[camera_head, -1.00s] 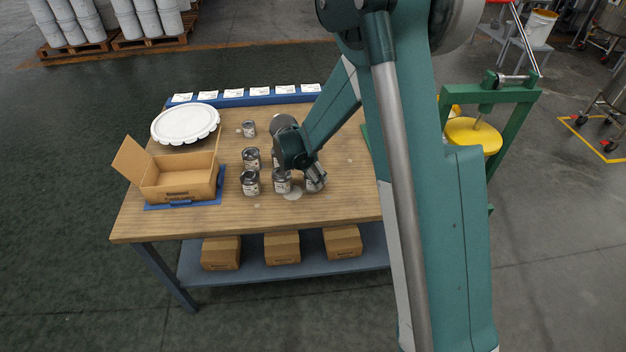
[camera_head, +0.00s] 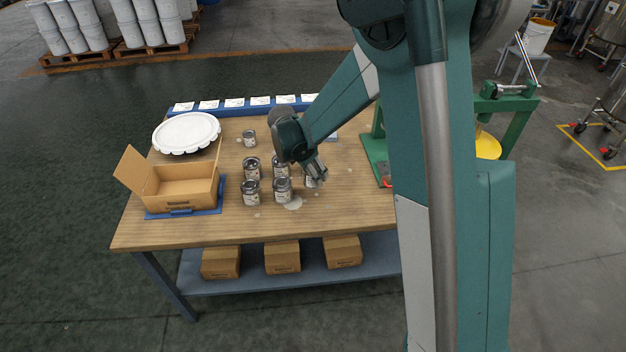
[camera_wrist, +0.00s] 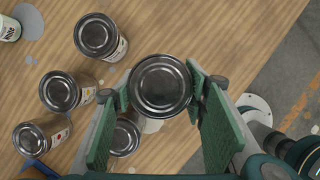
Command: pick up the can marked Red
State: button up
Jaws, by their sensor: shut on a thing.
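My gripper (camera_head: 318,171) is over the right end of the group of cans on the wooden table. In the wrist view its two green pads (camera_wrist: 160,97) are shut on the sides of a grey-lidded can (camera_wrist: 160,84), which also shows partly behind the gripper in the head view (camera_head: 309,181). The held can's label faces away, so I cannot read its colour name. Several other cans stand nearby, such as one at the front (camera_head: 282,190) and one at the left (camera_head: 250,193). Whether the held can is clear of the table is unclear.
An open cardboard box (camera_head: 180,202) stands on a blue mat at the left. A white round lid (camera_head: 186,132) lies behind it. A blue strip with white cards (camera_head: 222,108) runs along the back edge. A green press (camera_head: 377,150) stands at the right.

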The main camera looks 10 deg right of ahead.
jog(key=shift+r, duration=1.7)
